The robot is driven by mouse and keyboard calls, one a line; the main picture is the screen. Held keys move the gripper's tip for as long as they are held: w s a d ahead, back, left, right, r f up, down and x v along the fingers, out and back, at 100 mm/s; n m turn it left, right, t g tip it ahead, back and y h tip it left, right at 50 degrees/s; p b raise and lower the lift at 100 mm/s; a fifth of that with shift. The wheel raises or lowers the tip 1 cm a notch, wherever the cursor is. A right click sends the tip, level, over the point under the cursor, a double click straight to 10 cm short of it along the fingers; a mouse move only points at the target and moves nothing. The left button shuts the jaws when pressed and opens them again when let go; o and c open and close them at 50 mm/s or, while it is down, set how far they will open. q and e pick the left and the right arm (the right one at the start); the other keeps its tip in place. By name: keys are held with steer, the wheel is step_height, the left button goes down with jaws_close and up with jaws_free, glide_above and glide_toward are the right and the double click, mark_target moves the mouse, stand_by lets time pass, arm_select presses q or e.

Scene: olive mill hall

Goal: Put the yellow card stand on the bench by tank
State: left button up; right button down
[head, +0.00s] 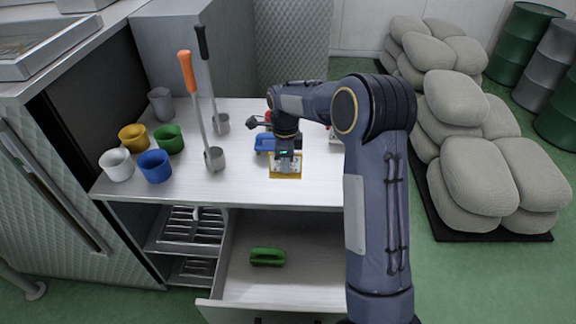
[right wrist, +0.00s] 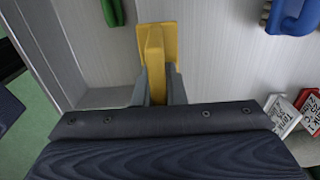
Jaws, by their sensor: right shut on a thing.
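The yellow card stand (head: 285,177) is at the front edge of the white bench (head: 240,180) in the head view, partly hidden by my gripper. My right gripper (head: 286,164) is over it with its fingers pointing down. In the right wrist view the yellow card stand (right wrist: 170,42) sits between the two fingers, and my right gripper (right wrist: 157,88) is shut on it. I cannot tell whether the stand touches the bench top. My left gripper is not in view. I cannot make out for sure which thing is the tank.
Blue (head: 264,143) and red things lie behind the gripper. Several cups (head: 154,166) and two long-handled ladles (head: 214,158) stand at left. An open drawer (head: 290,290) below holds a green-handled thing (head: 267,257). White-and-red cards (right wrist: 282,115) show at right in the wrist view.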

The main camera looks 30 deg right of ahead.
steer(key=w+d+f, duration=0.1)
steer(key=f, duration=0.1)
steer(key=w+d+f+b, duration=0.1)
steer(key=d, duration=0.1)
steer(key=w+d+f, duration=0.1)
steer(key=f, duration=0.1)
steer(key=shift+w+d+f+b, duration=0.35)
steer(key=shift+b, duration=0.05)
steer(key=shift+w+d+f, duration=0.15)
steer(key=shift+d+f, duration=0.1)
steer(key=shift+f, duration=0.25)
steer(key=shift+w+f+b, duration=0.1)
steer(key=shift+f+b, duration=0.95)
steer(key=shift+f, duration=0.45)
steer(key=shift+f, duration=0.2)
steer(key=c, duration=1.5)
jaws_free()
